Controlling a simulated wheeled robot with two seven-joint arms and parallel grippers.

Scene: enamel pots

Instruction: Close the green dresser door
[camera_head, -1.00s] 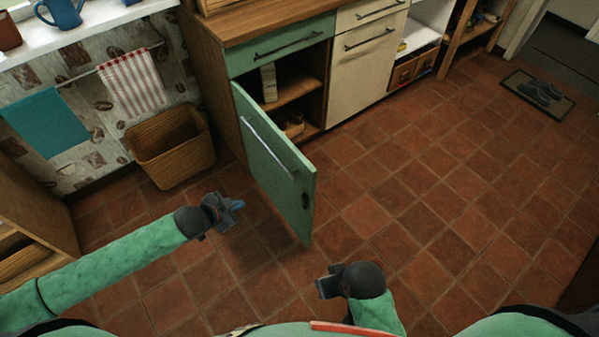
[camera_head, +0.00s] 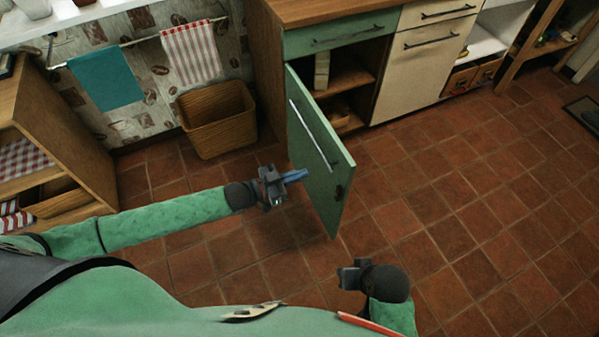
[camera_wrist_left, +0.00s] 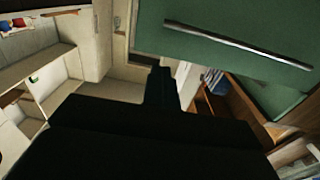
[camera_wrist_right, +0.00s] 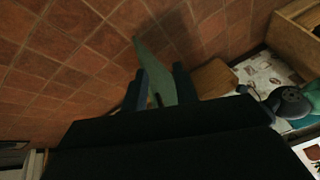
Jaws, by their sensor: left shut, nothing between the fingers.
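The green dresser door (camera_head: 318,160) stands wide open, swung out from the dresser over the floor. Its long metal handle (camera_head: 314,135) is on the face turned left. The door and handle also show at the upper right of the left wrist view (camera_wrist_left: 225,65). My left gripper (camera_head: 298,175) is shut and empty, on the handle side of the door and close to its face; I cannot tell whether it touches. My right gripper (camera_head: 343,276) is open and empty, low in front of the door. In the right wrist view the door (camera_wrist_right: 157,75) appears between its fingers.
The open cupboard (camera_head: 350,85) holds a few items on its shelves. A wicker basket (camera_head: 218,120) stands on the floor left of the dresser. A wooden shelf unit (camera_head: 75,125) is at the left. The tiled floor (camera_head: 460,190) to the right is clear.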

